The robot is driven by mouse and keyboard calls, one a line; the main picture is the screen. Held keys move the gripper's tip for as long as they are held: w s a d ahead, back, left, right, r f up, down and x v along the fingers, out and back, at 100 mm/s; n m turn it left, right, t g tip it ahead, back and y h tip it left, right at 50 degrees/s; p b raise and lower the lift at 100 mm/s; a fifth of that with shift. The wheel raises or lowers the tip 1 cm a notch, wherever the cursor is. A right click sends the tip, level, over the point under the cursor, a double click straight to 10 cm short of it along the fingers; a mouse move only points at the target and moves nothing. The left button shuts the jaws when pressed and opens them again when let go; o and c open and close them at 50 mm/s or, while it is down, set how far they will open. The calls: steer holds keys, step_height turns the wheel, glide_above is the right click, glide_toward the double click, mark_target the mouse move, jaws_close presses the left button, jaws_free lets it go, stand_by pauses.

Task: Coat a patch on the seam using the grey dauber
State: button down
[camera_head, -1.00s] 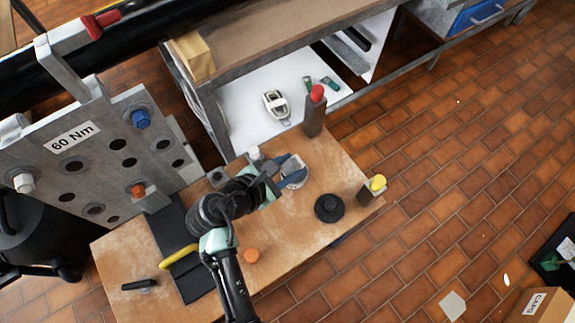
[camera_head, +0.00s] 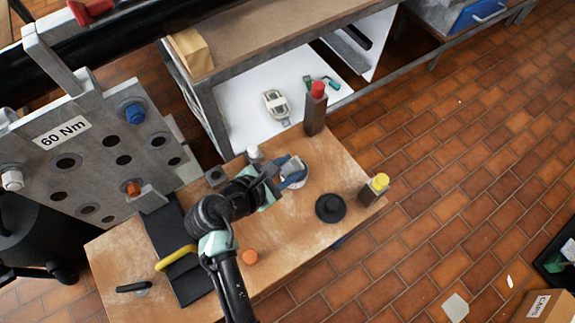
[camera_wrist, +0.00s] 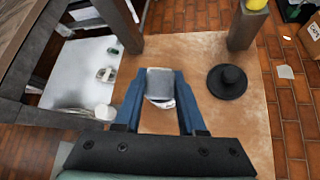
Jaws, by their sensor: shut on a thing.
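My gripper (camera_head: 287,174) is shut on a grey block-like piece, which I take for the grey dauber (camera_wrist: 160,82). The wrist view shows it between my two blue fingers, facing the camera. A white round pot or rim (camera_head: 299,184) shows partly beneath my fingers over the wooden table (camera_wrist: 200,58). Whether the dauber touches it I cannot tell. The grey flange plate (camera_head: 85,150), marked 60 Nm, stands upright at the left with holes and blue, orange and white bolt heads. I cannot make out a seam on it.
On the table are a black round knobbed piece (camera_head: 330,208), a yellow-topped block (camera_head: 374,188), a tall red-topped block (camera_head: 315,110), a white-topped item (camera_head: 254,153) and an orange disc (camera_head: 250,257). A yellow handle (camera_head: 176,258) lies at the left. A workbench (camera_head: 290,38) stands behind.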

mark_target(287, 167)
steer(key=shift+f, duration=0.55)
stand_by(0.4)
steer(key=shift+s+f, duration=0.15)
steer(key=shift+f, duration=0.05)
stand_by(1.8)
step_height(287, 167, up, 7)
steer(key=p, duration=0.9)
steer(key=shift+r, duration=0.2)
stand_by(0.6)
